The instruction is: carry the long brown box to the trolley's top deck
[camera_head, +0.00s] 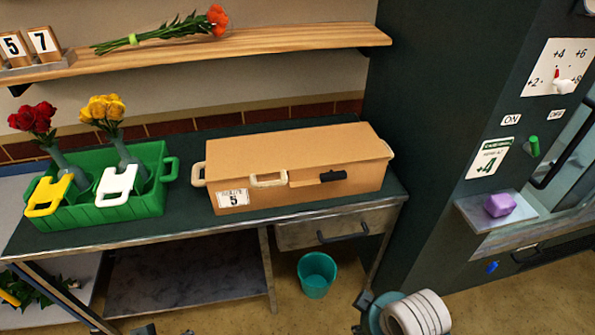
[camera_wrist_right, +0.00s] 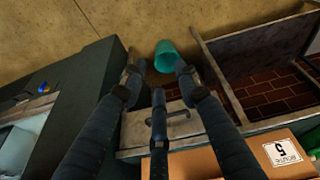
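The long brown box (camera_head: 300,150) sits closed on the dark green bench, with pale handles at its ends and front, a dark latch and a label reading 5. In the right wrist view, part of the box (camera_wrist_right: 225,155) shows at the bottom, with the label upside down. My right gripper (camera_wrist_right: 158,78) is open and empty, its fingers apart in front of the bench, not touching the box. Small dark pieces at the bottom edge of the head view may be my left gripper (camera_head: 165,331); its opening cannot be seen. I cannot clearly identify the trolley.
A green crate (camera_head: 105,212) with red and yellow flowers stands left of the box on the bench (camera_head: 190,205). A teal bin (camera_head: 317,275) is on the floor under the drawer (camera_head: 335,228). A shelf (camera_head: 230,43) hangs above. A dark machine (camera_head: 420,110) stands at right.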

